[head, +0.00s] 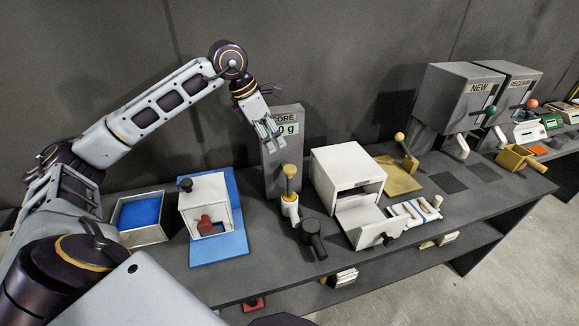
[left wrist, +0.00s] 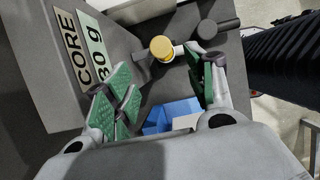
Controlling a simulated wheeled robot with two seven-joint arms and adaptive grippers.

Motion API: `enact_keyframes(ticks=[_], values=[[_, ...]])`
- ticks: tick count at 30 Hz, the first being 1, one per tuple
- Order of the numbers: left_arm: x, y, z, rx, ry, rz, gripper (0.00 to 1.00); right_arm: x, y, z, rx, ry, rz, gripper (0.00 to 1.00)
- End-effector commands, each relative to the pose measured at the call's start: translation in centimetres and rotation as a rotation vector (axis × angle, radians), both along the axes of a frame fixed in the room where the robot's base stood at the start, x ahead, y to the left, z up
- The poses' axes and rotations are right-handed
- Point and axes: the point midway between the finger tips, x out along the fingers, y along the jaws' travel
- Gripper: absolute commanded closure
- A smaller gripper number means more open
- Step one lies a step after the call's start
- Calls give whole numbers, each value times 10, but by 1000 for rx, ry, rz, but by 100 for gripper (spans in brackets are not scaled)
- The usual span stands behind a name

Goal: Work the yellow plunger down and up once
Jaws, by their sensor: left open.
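The yellow plunger (head: 289,171) has a round yellow knob on top and stands upright on a white body in front of the grey CORE post (head: 286,135). In the left wrist view the yellow knob (left wrist: 161,48) shows from above, beyond the fingertips and between them. My left gripper (head: 273,131) is open and empty. It hangs above and a little left of the plunger, beside the CORE post, apart from the knob. Its green finger pads (left wrist: 160,95) frame the knob in the wrist view. My right gripper is not in view.
A dark handle (head: 313,236) lies right beside the plunger. A white oven box (head: 347,172) with an open door stands to the right. A blue mat (head: 232,236) with a white box (head: 207,200) and a blue-filled tray (head: 140,217) are to the left.

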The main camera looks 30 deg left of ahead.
Motion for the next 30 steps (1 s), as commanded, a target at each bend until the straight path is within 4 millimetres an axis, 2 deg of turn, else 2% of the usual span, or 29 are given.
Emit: enact_keyframes(ticks=[6, 14, 30], values=[[0, 0, 0, 0, 0, 0, 45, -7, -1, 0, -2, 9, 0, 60], [3, -3, -11, 0, 1, 0, 45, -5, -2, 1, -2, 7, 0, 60], [22, -20, -71, -2, 2, -1, 45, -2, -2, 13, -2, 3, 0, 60]])
